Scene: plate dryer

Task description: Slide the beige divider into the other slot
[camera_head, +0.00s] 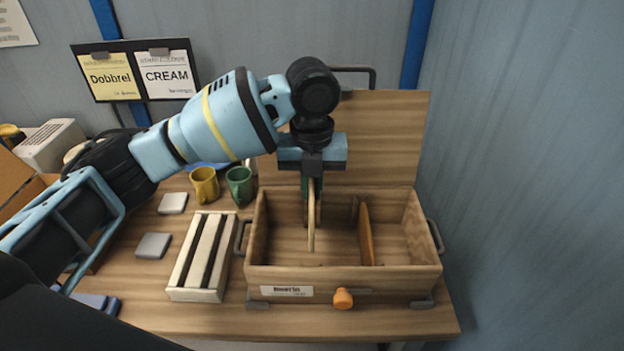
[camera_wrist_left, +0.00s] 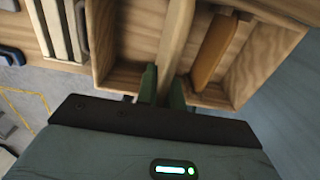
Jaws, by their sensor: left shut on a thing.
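The beige divider (camera_head: 311,232) is a thin, light wooden board held upright inside the open wooden box (camera_head: 345,279), left of its middle. It also shows in the left wrist view (camera_wrist_left: 174,32). My left gripper (camera_head: 312,187) points down from above and is shut on its upper edge; the fingers (camera_wrist_left: 163,88) lie on either side of it. I cannot tell whether its lower edge sits in a slot or hangs clear of the floor. An orange-brown divider (camera_head: 366,236) stands to its right, apart from it. It also shows in the wrist view (camera_wrist_left: 214,47). My right gripper is not in view.
The box's raised lid (camera_head: 385,135) stands behind it. An orange knob (camera_head: 343,299) is on its front. A white slatted rack (camera_head: 205,255) stands close on the left, with yellow (camera_head: 205,185) and green (camera_head: 240,184) mugs behind. A wall (camera_head: 530,180) is on the right.

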